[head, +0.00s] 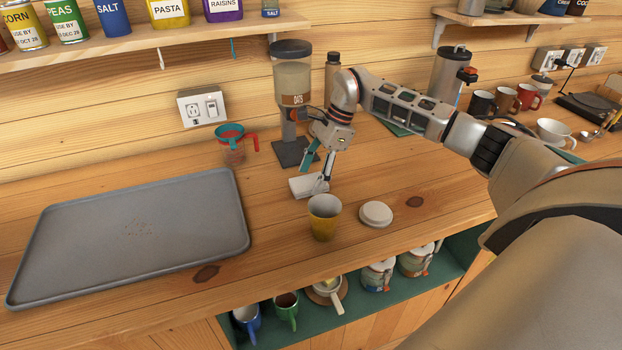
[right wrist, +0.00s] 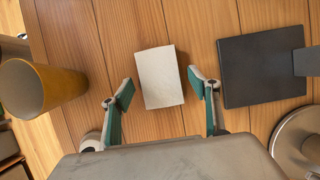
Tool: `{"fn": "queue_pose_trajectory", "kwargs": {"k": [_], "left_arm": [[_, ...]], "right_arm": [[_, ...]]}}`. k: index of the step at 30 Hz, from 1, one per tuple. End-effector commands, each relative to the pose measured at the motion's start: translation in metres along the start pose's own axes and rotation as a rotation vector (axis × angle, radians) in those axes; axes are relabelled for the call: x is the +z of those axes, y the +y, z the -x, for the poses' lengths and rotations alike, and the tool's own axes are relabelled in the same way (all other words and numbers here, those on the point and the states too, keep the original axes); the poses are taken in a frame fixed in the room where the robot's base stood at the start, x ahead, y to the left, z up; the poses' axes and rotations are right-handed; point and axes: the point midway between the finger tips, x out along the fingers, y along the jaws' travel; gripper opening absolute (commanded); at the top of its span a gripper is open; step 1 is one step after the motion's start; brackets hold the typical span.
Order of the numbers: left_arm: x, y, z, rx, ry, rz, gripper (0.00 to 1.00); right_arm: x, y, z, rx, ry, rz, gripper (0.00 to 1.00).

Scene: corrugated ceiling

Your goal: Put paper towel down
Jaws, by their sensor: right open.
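The paper towel is a small white folded block (right wrist: 159,77) lying flat on the wooden counter. It also shows in the head view (head: 302,187), just behind the yellow cup and partly hidden by my gripper. My right gripper (right wrist: 160,92) is open, with one green-padded finger on each side of the paper towel and a visible gap on both sides. In the head view the right gripper (head: 318,172) is low over the counter at the paper towel. My left gripper is not in view.
A yellow cup (head: 323,220) stands close in front of the paper towel, with a white lid (head: 376,214) to its right. The oats dispenser (head: 292,100) stands behind on a dark base (right wrist: 262,70). A grey tray (head: 70,225) fills the counter's left. A red measuring cup (head: 232,145) is behind.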

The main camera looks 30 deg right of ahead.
Motion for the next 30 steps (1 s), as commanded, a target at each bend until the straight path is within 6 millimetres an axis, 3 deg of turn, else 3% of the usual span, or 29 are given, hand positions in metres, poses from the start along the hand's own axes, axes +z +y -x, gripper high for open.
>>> {"fn": "queue_pose_trajectory", "kwargs": {"k": [9,15,21,30], "left_arm": [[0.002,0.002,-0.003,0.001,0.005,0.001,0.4],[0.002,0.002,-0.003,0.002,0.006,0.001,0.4],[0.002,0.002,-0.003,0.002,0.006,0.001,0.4],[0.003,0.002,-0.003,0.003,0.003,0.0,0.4]], "right_arm": [[-0.001,-0.001,0.065,-0.004,0.001,-0.001,0.61],[0.0,0.0,0.097,-0.002,0.001,-0.001,0.61],[-0.001,0.0,0.109,0.0,0.001,-0.001,0.61],[-0.001,0.0,0.11,0.001,0.001,-0.001,0.61]]}}
